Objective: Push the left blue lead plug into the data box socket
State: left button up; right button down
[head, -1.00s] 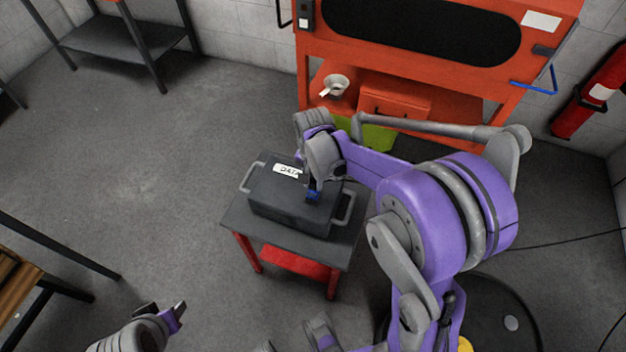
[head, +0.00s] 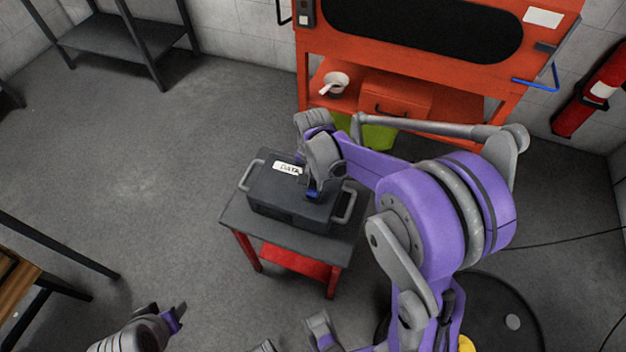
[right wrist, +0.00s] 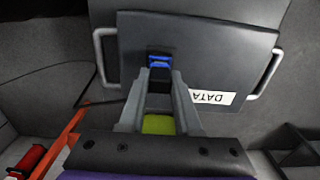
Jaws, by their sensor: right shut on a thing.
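The dark grey data box (head: 275,197) has a white DATA label and a handle at each end. It stands on a small table, and its top also shows in the right wrist view (right wrist: 210,60). My right gripper (head: 314,188) is over the box top, right of the label. It is shut on the blue lead plug (right wrist: 159,62), between its fingertips (right wrist: 160,82). The plug is at a dark square opening on the box; I cannot tell how deep it sits. The fingers hide most of the plug in the head view. My left gripper (head: 176,316) is low at the left, away from the box, its jaws unclear.
The small grey-topped table (head: 240,215) has red lower parts. A large orange machine (head: 420,75) stands behind, with a white cup-like item (head: 335,82) on its shelf. A dark shelf rack (head: 125,38) is at the back left. The floor left of the table is clear.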

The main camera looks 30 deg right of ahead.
jog(key=c, duration=0.5)
grip_release()
notch_tip(320, 180, up, 11)
jog(key=shift+f+p, duration=0.1)
jog(key=shift+p, duration=0.55)
jog(key=s+a+r+n+t+p, duration=0.1)
jog(key=s+a+n, duration=0.1)
jog(key=s, duration=0.3)
jog(key=s+a+r+n+t+p, duration=0.1)
jog(key=s+a+n+t+p, duration=0.1)
jog(key=s+n, duration=0.2)
jog(key=s+a+r+n+t+p, duration=0.1)
jog(key=s+a+n+t+p, duration=0.1)
jog(key=s+n, duration=0.2)
jog(key=shift+s+a+r, duration=0.15)
jog(key=shift+s+a, duration=0.05)
jog(key=shift+s, duration=0.45)
jog(key=shift+s+a+r, duration=0.1)
jog(key=shift+s+a, duration=0.1)
jog(key=shift+s, duration=0.4)
